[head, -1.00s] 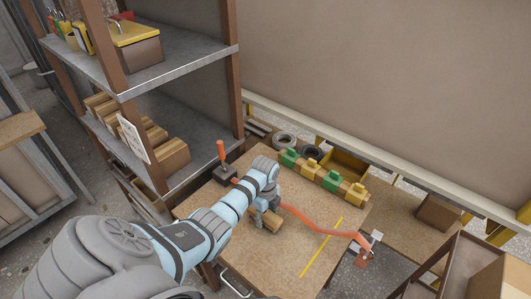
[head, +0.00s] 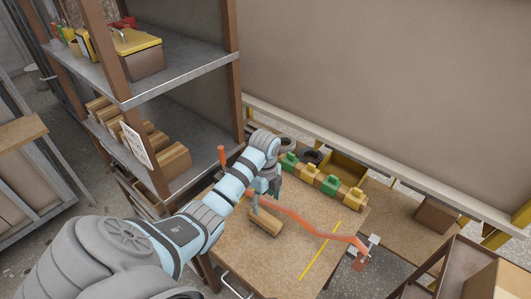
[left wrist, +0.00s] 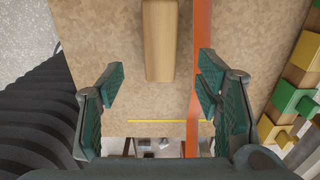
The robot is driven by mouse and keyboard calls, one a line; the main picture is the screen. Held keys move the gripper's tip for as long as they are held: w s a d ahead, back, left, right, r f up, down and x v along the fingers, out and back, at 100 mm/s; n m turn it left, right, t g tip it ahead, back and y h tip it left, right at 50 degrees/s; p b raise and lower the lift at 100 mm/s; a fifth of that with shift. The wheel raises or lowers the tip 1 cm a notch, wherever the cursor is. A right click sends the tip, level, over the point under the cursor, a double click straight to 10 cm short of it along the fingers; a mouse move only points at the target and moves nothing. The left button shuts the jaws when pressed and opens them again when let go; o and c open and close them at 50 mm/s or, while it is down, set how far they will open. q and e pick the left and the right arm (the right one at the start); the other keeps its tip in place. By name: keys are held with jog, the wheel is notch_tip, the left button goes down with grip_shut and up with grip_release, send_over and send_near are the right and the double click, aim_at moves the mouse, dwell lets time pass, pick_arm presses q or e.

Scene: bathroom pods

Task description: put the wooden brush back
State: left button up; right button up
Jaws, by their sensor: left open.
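The wooden brush (head: 265,221) lies on the brown table, showing as a plain light-brown wooden block; no bristles can be made out. It also shows at the top of the left wrist view (left wrist: 159,40), beyond my fingertips. My left gripper (head: 264,196) is above the table at the brush's far end in the head view. My right gripper does not show.
An orange strip (head: 315,226) runs across the table beside the brush. Several green and yellow blocks (head: 327,183) line the back edge. A yellow line (head: 320,251) marks the table's right part. A shelf rack (head: 190,68) stands left. The table's front middle is clear.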

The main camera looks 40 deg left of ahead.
aim_at(266, 218)
pick_arm(q)
jog(key=shift+o, duration=0.4)
jog(key=shift+h, duration=0.3)
jog(key=d, duration=0.4)
jog(key=shift+w+d, duration=0.15)
jog(key=shift+w, duration=0.15)
jog(key=d+n+y, duration=0.3)
jog(key=d+n, duration=0.1)
jog(key=n, duration=1.1)
jog(key=a+n+b, duration=0.1)
jog(key=n, duration=0.6)
jog(key=a+f+n+y+b, duration=0.1)
jog(key=a+n+b, duration=0.1)
jog(key=n, duration=0.5)
jog(key=a+f+n+y+b, duration=0.1)
jog(key=n+b, duration=0.1)
jog(key=n, duration=0.5)
jog(key=shift+s+a, duration=0.25)
jog(key=shift+s, duration=0.05)
jog(key=b+x, duration=0.1)
jog(key=x, duration=0.8)
jog(key=shift+a+f, duration=0.15)
jog(key=shift+a, duration=0.05)
jog(key=shift+f, duration=0.2)
